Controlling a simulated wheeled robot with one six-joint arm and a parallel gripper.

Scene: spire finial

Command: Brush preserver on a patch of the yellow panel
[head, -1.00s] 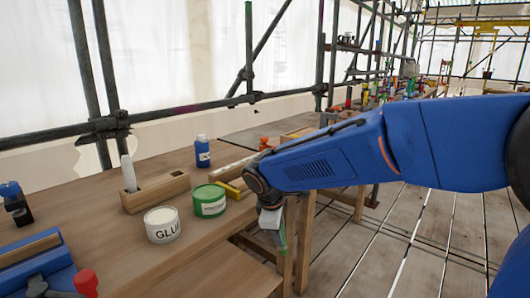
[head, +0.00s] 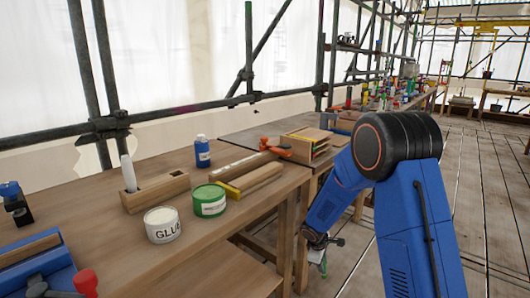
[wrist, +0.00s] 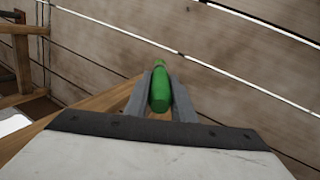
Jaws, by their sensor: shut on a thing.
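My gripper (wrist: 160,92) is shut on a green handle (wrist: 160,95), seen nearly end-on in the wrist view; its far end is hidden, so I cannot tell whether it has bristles. In the head view my gripper (head: 320,256) hangs low beyond the bench's right end, with a bit of green (head: 323,268) below it. A green tin (head: 209,206) with a white label, too small to read surely, stands on the bench, left of my gripper. A yellow strip (head: 229,190) lies along a wooden block beside the tin; I cannot tell whether it is the yellow panel.
A white tin marked GLUE (head: 163,232), a blue bottle (head: 203,151) and a wooden block holding a white stick (head: 155,191) stand on the bench (head: 110,240). An orange clamp (head: 274,148) and a wooden rack (head: 305,142) lie farther back. The plank floor at right is open.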

